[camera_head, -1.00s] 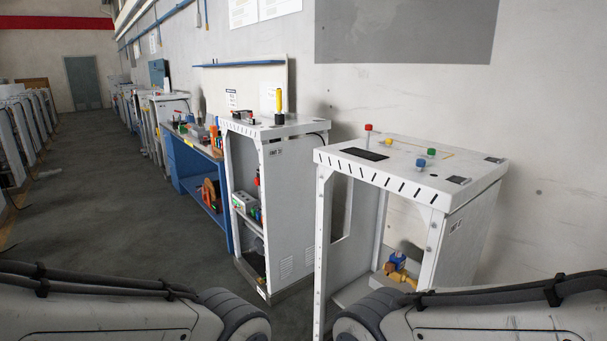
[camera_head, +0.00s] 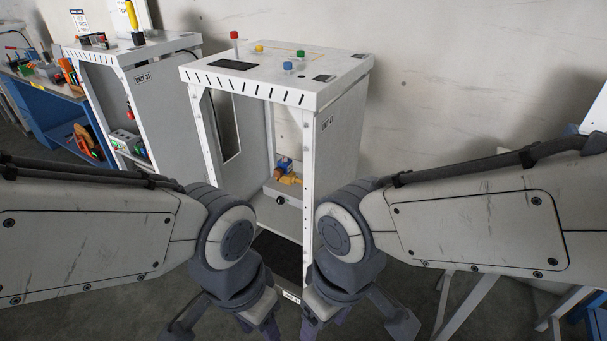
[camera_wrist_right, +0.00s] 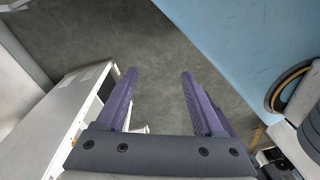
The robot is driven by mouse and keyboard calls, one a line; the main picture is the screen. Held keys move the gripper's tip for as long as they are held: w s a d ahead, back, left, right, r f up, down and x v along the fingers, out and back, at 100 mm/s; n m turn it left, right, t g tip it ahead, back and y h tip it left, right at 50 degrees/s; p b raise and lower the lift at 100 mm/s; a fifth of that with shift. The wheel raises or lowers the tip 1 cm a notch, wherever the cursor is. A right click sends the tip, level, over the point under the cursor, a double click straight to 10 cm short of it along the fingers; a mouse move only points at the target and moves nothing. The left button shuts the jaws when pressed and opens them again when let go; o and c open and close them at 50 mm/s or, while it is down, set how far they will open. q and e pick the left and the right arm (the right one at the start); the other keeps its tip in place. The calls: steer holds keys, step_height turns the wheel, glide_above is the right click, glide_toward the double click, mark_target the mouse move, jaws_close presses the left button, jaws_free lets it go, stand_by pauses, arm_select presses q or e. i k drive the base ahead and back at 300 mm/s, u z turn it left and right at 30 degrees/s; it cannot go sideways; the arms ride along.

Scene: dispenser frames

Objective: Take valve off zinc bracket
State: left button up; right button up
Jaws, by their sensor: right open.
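A valve with a blue top and brass body (camera_head: 286,170) sits inside the white dispenser frame (camera_head: 310,83), on a grey ledge (camera_head: 270,188) with a black knob in front. I cannot make out the zinc bracket for certain; the ledge may be part of it. My right gripper (camera_wrist_right: 158,73) is open and empty in the right wrist view, over the floor beside a white cabinet edge. My left gripper (camera_head: 265,328) is low at the bottom edge of the head view, mostly cut off, in front of the frame. Both grippers are well below and apart from the valve.
A second white frame (camera_head: 160,90) and a blue workbench (camera_head: 52,130) stand to the left. A red, a yellow, a green and a blue knob top the near frame (camera_head: 234,35). Its corner post (camera_head: 308,180) stands beside the valve. A wall is behind.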

mark_target(290, 177)
steer(key=u, duration=0.05)
steer(key=k, duration=0.55)
steer(key=z, duration=0.35)
steer(key=i, duration=1.25)
steer(key=u, duration=1.05)
steer(key=i, duration=0.35)
steer(key=u, duration=0.4)
